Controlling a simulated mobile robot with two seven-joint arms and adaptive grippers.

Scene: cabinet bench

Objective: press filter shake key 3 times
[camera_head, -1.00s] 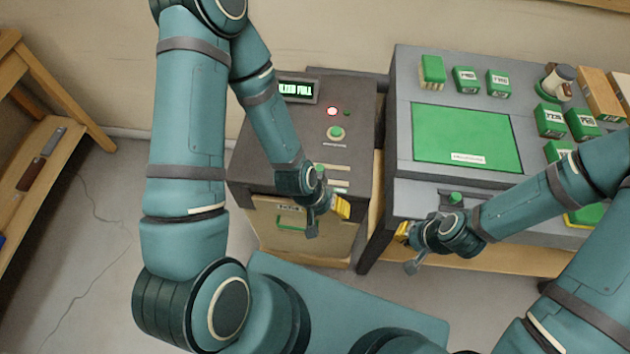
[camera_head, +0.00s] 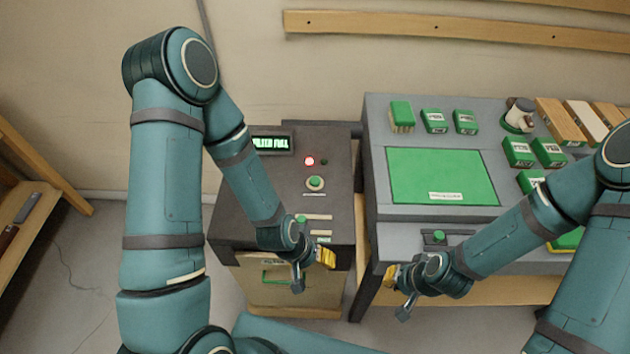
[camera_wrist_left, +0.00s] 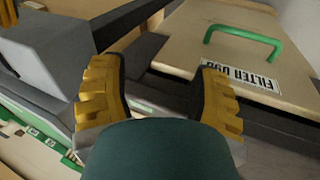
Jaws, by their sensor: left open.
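A dark cabinet (camera_head: 240,215) stands left of the workbench, with a lit display (camera_head: 270,143) reading what looks like "FILTER FULL". Below the display are a glowing red lamp (camera_head: 309,161), a dark lamp and a round green button (camera_head: 315,183). Another green key (camera_head: 301,219) sits lower, beside my left wrist; its label is not readable. My left gripper (camera_head: 314,272) is open and empty in front of the cabinet's front edge. In the left wrist view its yellow fingers (camera_wrist_left: 160,100) are spread, apart from the filter box. My right gripper (camera_head: 395,291) hangs before the workbench; its jaw gap is unclear.
A wooden filter box (camera_wrist_left: 240,55) with a green handle sits in the cabinet's lower front. The workbench (camera_head: 380,210) carries a green mat (camera_head: 440,172), several green blocks and a green button (camera_head: 438,237). A wooden shelf (camera_head: 35,210) stands at far left.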

